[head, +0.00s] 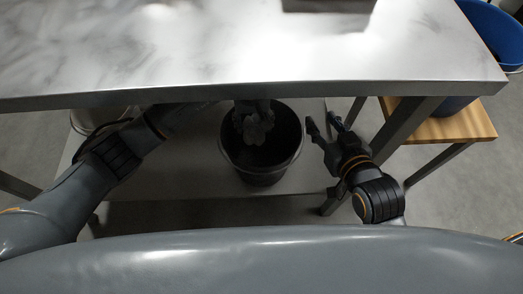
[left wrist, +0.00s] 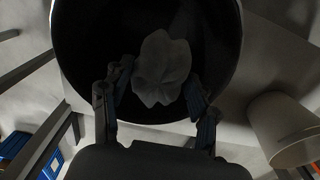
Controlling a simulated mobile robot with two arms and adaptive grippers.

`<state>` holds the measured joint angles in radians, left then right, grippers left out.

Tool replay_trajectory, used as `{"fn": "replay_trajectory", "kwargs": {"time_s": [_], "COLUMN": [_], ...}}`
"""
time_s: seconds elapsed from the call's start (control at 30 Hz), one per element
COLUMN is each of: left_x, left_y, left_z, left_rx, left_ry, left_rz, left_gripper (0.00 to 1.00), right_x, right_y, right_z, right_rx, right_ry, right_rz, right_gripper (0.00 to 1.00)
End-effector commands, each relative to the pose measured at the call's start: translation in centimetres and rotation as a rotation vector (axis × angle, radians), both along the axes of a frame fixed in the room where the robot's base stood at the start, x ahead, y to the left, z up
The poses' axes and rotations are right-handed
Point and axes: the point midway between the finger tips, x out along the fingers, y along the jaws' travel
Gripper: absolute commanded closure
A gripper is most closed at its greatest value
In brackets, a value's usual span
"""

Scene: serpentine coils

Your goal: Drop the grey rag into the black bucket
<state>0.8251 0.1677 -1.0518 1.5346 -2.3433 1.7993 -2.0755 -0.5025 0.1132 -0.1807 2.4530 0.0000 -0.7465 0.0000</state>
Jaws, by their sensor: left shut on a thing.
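The black bucket (head: 262,176) stands on the lower shelf under the steel table's front edge. The grey rag (head: 256,131) is a crumpled lump over the bucket's mouth, inside its rim as seen from above. My left gripper (head: 249,109) reaches in under the table edge and is shut on the rag, which hangs from it. In the left wrist view the rag (left wrist: 161,70) shows between and beyond the fingers (left wrist: 155,95), against the bucket's dark inside (left wrist: 85,35). My right gripper (head: 325,122) is open and empty, to the right of the bucket.
The steel table top (head: 240,50) overhangs the bucket's back side. A pale bucket (head: 92,120) stands at the left on the lower shelf (head: 205,160). A table leg (head: 400,130) and a wooden stool (head: 450,125) are at the right. A blue bin (head: 500,35) is at the far right.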

Motion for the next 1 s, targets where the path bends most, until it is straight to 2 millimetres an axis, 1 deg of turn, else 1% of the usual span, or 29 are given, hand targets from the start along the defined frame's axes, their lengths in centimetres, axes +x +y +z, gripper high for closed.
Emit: {"fn": "replay_trajectory", "kwargs": {"time_s": [0.2, 0.4, 0.43, 0.53, 0.57, 0.87, 1.0], "left_x": [0.01, 0.0, 0.0, 0.0, 0.0, 0.0, 0.05], "left_y": [0.01, 0.0, 0.0, 0.0, 0.0, 0.0, 0.0], "left_z": [-0.26, -0.25, -0.25, -0.25, -0.25, -0.22, 0.65], "left_rx": [0.0, 0.0, 0.0, 0.0, 0.0, 0.0, 0.0], "left_ry": [0.0, 0.0, 0.0, 0.0, 0.0, 0.0, -0.001], "left_rz": [0.0, 0.001, 0.001, 0.001, 0.001, 0.001, 0.0], "left_gripper": [0.66, 0.66, 0.36, 0.16, 0.14, 0.14, 0.14], "right_x": [0.32, 0.32, 0.32, 0.32, 0.32, 0.29, 0.28], "right_y": [0.17, 0.17, 0.17, 0.17, 0.17, 0.15, 0.14], "right_z": [0.6, 0.61, 0.61, 0.6, 0.6, 0.58, 1.12], "right_rx": [0.008, 0.008, 0.008, 0.008, 0.008, 0.008, 0.008], "right_ry": [-0.035, -0.035, -0.035, -0.035, -0.035, -0.032, -0.032], "right_rz": [0.002, 0.002, 0.002, 0.002, 0.002, 0.002, 0.002], "right_gripper": [0.6, 0.6, 0.6, 0.6, 0.6, 0.6, 0.6]}}
